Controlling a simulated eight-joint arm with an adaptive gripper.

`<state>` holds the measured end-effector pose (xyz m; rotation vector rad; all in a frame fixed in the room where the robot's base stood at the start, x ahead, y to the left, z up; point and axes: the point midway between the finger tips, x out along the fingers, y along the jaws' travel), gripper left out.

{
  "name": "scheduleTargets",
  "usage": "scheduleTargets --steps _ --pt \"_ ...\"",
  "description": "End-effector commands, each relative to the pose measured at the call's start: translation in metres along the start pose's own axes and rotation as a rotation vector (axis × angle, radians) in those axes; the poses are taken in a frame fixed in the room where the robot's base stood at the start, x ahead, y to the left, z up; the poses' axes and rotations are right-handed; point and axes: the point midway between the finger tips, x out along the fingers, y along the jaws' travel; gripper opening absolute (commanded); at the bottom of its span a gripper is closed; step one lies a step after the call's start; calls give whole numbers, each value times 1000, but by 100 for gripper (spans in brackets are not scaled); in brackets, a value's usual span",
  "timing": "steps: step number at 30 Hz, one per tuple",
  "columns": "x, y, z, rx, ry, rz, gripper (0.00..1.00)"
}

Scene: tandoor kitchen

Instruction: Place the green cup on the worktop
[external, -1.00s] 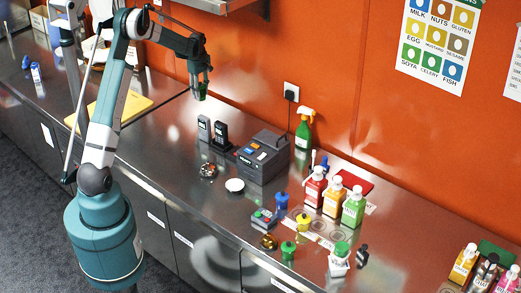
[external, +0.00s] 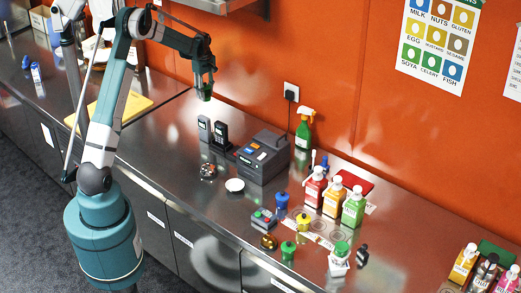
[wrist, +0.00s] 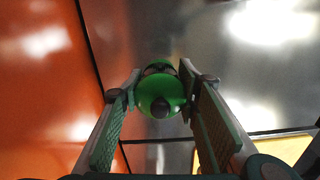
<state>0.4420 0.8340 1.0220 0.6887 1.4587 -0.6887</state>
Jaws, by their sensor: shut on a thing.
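My gripper (external: 205,90) is in the upper middle of the external view, raised above the steel worktop (external: 165,135) near the orange wall. It points down and is shut on a small green thing, which I take to be the green cup (wrist: 160,92). In the wrist view the cup sits between the two finger pads, with a dark round spot on the near side. In the external view only a bit of green (external: 207,97) shows below the fingertips. The cup is clear of the worktop.
Two black handsets (external: 213,132) stand below and right of my gripper, beside a dark label printer (external: 263,157). A yellow board (external: 130,108) lies to the left. Bottles and small coloured pots crowd the right. The steel between board and handsets is bare.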

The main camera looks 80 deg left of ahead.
Motion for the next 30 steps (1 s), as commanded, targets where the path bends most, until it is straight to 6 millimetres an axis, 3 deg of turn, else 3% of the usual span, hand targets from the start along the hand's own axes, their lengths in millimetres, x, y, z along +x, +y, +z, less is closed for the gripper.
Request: scheduleTargets --steps 15,30 --pt "-23 36 140 222 0 0 17" --pt "-45 48 288 455 0 0 17"
